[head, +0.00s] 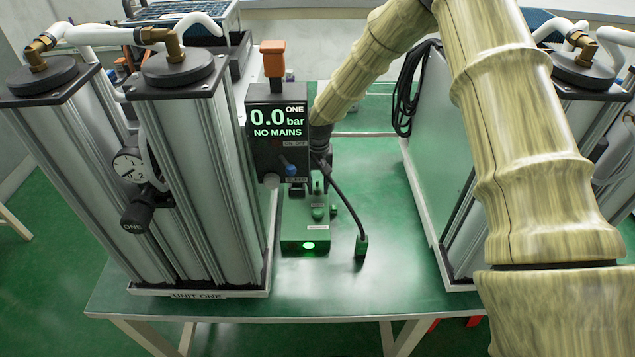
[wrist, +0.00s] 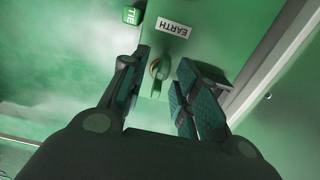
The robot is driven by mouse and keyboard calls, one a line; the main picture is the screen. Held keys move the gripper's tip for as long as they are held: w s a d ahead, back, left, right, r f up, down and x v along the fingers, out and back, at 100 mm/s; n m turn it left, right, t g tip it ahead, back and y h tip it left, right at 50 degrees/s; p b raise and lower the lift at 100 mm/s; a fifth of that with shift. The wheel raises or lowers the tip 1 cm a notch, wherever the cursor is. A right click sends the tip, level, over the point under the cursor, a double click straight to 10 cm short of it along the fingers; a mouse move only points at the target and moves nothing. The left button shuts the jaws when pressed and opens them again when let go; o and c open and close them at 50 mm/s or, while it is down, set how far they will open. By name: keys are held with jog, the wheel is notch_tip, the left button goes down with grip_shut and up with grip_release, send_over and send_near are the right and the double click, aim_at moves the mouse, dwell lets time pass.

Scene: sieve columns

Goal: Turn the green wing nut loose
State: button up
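The green wing nut (wrist: 156,86) shows in the wrist view on a green block (wrist: 205,16), just below its white EARTH label, with a brass-coloured stud at its top. My gripper (wrist: 163,62) is open, with one dark finger on each side of the wing nut. A gap shows between the wing nut and each finger. In the head view the green block (head: 296,243) stands on the bench with a lit green lamp on its front. A small green upright piece on it may be the wing nut.
Metal columns (head: 190,170) rise to the left, with more on the right. The bench front (head: 420,295) is clear.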

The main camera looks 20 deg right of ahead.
jog(key=shift+r, duration=0.1)
jog(key=shift+w+f, duration=0.2)
jog(key=shift+f, duration=0.05)
jog(key=shift+w+f, duration=0.3)
jog(key=shift+f, duration=0.05)
jog(key=c, duration=0.3)
jog(key=shift+w+f, duration=0.1)
jog(key=shift+w, duration=0.05)
jog(key=c, duration=0.4)
jog(key=shift+s+r, duration=0.2)
jog(key=shift+r, duration=0.05)
grip_shut()
